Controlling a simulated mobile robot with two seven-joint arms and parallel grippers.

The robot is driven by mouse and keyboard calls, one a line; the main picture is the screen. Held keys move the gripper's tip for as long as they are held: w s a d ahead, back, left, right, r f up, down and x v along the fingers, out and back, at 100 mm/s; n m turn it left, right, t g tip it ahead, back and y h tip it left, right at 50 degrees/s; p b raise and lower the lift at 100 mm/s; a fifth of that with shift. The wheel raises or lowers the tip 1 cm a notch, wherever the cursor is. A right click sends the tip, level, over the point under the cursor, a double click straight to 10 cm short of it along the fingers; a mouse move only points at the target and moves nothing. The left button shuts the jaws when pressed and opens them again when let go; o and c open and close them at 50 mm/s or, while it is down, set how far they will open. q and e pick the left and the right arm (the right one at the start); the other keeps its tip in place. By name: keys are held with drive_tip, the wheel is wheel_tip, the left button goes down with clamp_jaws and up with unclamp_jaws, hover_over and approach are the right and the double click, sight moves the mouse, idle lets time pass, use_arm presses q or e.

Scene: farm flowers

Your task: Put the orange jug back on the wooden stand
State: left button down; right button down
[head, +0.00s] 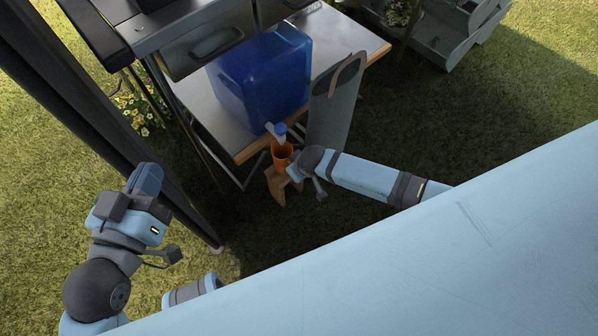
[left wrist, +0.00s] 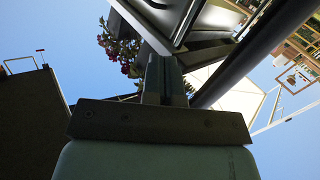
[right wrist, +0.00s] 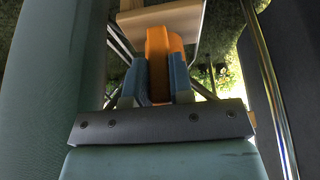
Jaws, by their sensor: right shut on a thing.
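The orange jug (head: 281,154) is upright, with its open top just below the white tap (head: 277,133) of a blue water container. My right gripper (head: 293,168) is shut on the jug; the right wrist view shows the orange jug (right wrist: 157,62) between its two blue fingers. A wooden piece, which looks like the wooden stand (head: 280,190), shows just below the jug at the table's front edge. Whether the jug touches it cannot be told. My left gripper (head: 149,179) is at the left, far from the jug, with its fingers together and empty.
The blue water container (head: 262,80) stands on a table (head: 205,118) beneath metal drawers (head: 208,45). A grey board (head: 331,110) stands right of it, close to my right gripper. A dark post (head: 110,125) runs between my left arm and the table. Grass at the right is open.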

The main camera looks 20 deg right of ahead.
drive_tip(key=shift+f+b, duration=0.3)
drive_tip(key=shift+f, duration=0.3)
use_arm(q)
drive_tip(key=shift+w+f+m, duration=0.2)
drive_tip(key=shift+w+m, duration=0.2)
use_arm(e)
drive_tip(key=shift+f, duration=0.1)
drive_tip(key=c, duration=1)
unclamp_jaws()
drive_tip(key=shift+r, duration=0.35)
use_arm(q)
wheel_tip(320, 180, up, 6)
drive_tip(key=s+n+t+p, duration=0.1)
drive_tip(key=t+p, duration=0.1)
drive_tip(key=p, duration=0.4)
drive_tip(key=shift+n, duration=0.4)
use_arm(e)
drive_tip(key=v, duration=1.1)
drive_tip(key=shift+r, duration=0.25)
